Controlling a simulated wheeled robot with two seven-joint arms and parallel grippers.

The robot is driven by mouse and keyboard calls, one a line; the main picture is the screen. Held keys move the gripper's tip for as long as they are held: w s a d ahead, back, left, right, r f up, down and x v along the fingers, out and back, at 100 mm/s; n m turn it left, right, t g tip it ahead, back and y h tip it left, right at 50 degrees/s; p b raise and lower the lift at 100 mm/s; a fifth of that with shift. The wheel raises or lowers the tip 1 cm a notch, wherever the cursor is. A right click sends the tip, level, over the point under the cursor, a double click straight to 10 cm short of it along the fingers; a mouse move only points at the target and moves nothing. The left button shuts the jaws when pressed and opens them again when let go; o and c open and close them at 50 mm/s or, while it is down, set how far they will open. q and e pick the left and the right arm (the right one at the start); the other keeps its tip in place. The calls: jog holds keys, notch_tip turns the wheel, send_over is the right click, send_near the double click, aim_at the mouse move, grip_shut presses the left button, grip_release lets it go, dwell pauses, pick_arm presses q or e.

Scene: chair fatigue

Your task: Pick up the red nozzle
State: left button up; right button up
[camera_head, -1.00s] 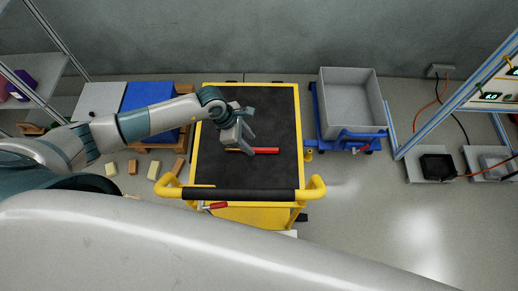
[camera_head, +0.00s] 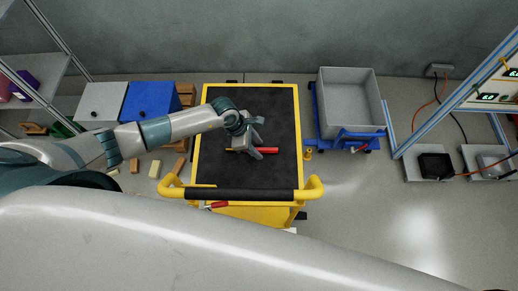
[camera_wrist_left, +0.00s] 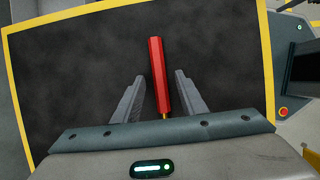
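The red nozzle (camera_head: 264,150) lies on the black top of the yellow cart (camera_head: 283,115). In the left wrist view the red nozzle (camera_wrist_left: 158,72) is a long red bar with a small yellow tip at its near end. My left gripper (camera_head: 258,140) is over the cart top, at the nozzle's left part. In the left wrist view my left gripper (camera_wrist_left: 159,90) is open, with one finger on each side of the nozzle's near part and gaps between. The nozzle's near end is partly hidden by the gripper body. My right gripper is not in view.
A grey bin (camera_head: 350,105) on a blue trolley stands right of the cart. A grey box (camera_head: 102,103) and a blue box (camera_head: 152,100) stand to its left, with small wooden blocks (camera_head: 154,169) on the floor. The cart's black handle (camera_head: 240,194) is at the front.

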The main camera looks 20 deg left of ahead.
aim_at(259, 150)
pick_arm(q)
jog(key=shift+c, duration=0.3)
grip_shut()
jog(key=shift+r, duration=0.2)
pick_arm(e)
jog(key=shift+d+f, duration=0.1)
